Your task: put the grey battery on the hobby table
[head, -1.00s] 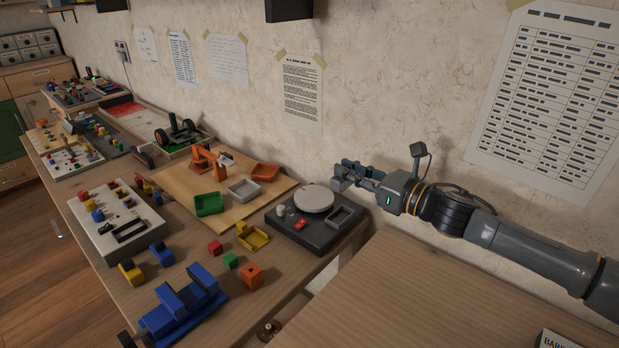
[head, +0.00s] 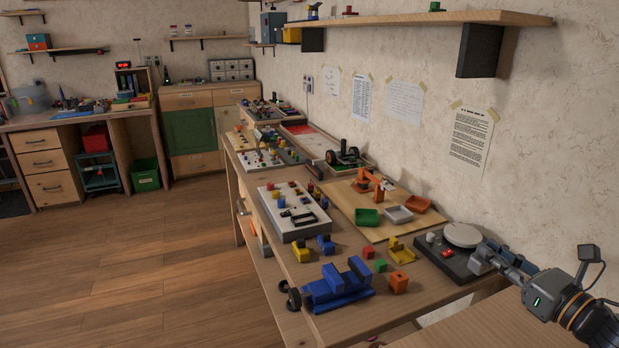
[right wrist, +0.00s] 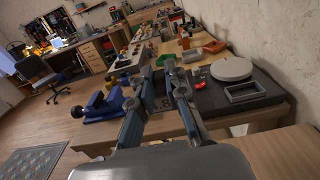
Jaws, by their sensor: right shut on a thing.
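My right gripper (head: 494,257) is at the lower right of the head view, at the near right end of a long wooden table (head: 292,258) along the wall. In the right wrist view, my right gripper (right wrist: 153,92) is shut on a small grey block with printed marks, which looks like the grey battery (right wrist: 161,102). Most of it is hidden between the fingers. In the head view the battery cannot be made out. The gripper overlaps the dark device with a round pale plate (head: 462,236). My left gripper is not in view.
The long table carries a blue vice-like toy (head: 336,288), small coloured blocks, a white panel (head: 288,212), and a board with an orange toy arm (head: 372,183). A shelf (head: 430,20) juts from the wall above. Open floor (head: 150,265) lies to the left.

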